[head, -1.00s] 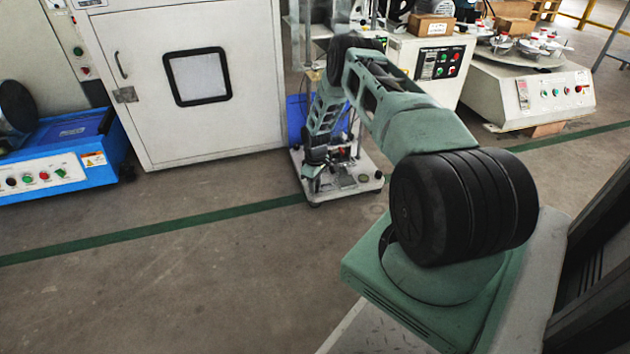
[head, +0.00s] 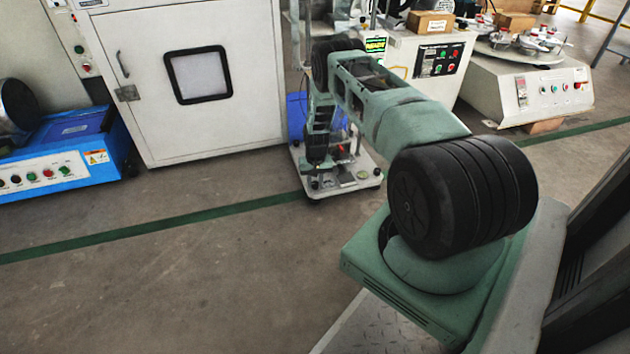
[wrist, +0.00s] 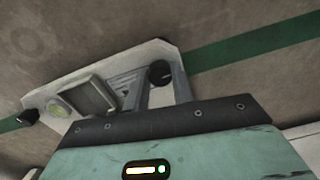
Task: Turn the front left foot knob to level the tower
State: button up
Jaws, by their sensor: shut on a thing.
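The tower's pale base plate (head: 350,187) stands on the floor in the middle of the head view, with my arm reaching down over its front left corner. In the wrist view, a black foot knob (wrist: 159,71) at the plate's corner sits between the fingertips of my gripper (wrist: 163,84), which is shut on it. Another black knob (wrist: 28,117) shows at the far left corner. My arm hides part of the tower in the head view.
A large white cabinet (head: 150,130) stands left of the tower, with a blue machine (head: 60,160) farther left. A white control box (head: 440,60) is behind, and a turntable machine (head: 530,95) is at right. The floor (head: 200,270) in front is clear, crossed by a green line (head: 150,232).

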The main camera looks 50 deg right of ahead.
aim_at(316, 183)
jog(key=shift+m, duration=0.6)
jog(key=o, duration=1)
notch_tip(316, 183, up, 17)
jog(key=p, duration=0.8)
jog(key=shift+s+r, duration=0.15)
jog(key=shift+d, duration=0.1)
